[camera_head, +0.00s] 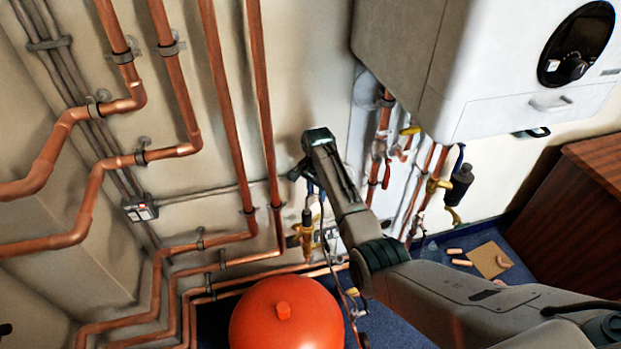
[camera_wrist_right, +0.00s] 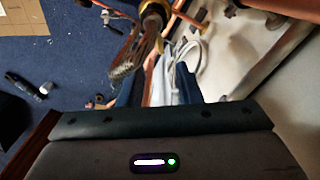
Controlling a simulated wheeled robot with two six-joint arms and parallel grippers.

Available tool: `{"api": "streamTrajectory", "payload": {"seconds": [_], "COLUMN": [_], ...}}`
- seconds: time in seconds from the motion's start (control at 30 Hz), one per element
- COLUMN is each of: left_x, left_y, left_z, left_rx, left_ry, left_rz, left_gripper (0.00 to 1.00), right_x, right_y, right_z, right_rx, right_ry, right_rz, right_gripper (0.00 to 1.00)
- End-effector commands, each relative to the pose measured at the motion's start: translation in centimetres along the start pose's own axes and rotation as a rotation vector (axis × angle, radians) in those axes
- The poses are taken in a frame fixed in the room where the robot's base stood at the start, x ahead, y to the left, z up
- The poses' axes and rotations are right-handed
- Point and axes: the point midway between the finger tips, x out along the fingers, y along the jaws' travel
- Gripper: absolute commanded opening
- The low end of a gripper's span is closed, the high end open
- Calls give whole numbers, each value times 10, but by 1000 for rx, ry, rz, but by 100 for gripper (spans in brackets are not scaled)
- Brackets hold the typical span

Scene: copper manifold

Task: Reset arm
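My right arm comes in from the lower right in the head view, and its wrist bends down at the copper pipes in the middle. My right gripper (camera_head: 312,188) points down there, just above a brass valve fitting (camera_head: 307,232) with thin hoses around it. In the right wrist view, dark blue finger parts (camera_wrist_right: 178,92) stick out past the palm. A braided brush-like end (camera_wrist_right: 127,66) under a brass collar hangs close to them. I cannot tell whether the fingers touch it or how far apart they are. My left gripper is not in view.
A red round tank (camera_head: 285,318) stands below the gripper. Copper pipes (camera_head: 229,110) run along the wall at left. A white boiler (camera_head: 480,60) hangs at upper right, with valves (camera_head: 437,185) beneath. A wooden cabinet (camera_head: 575,205) stands right. Cardboard (camera_head: 489,260) lies on the blue floor.

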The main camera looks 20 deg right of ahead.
Motion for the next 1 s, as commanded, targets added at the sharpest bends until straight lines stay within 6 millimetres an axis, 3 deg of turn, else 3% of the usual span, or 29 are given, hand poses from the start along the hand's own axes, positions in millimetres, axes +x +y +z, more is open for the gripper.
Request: {"api": "streamTrajectory", "payload": {"seconds": [0.23,0.37,0.5,0.7,0.87,1.0], "left_x": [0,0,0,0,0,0], "left_y": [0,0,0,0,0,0], "left_z": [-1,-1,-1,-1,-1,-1], "left_rx": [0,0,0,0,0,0], "left_ry": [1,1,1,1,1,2], "left_rz": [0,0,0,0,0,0], "left_gripper": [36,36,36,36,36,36], "right_x": [4,22,47,69,72,64], "right_y": [4,27,71,146,207,261], "right_z": [1,5,14,37,60,85], "right_rx": [-8,-56,-154,-327,-474,-609], "right_ry": [2,13,42,96,145,190], "right_rz": [-2,-13,-34,-57,-69,-74], "right_gripper": [31,31,31,31,31,31]}}
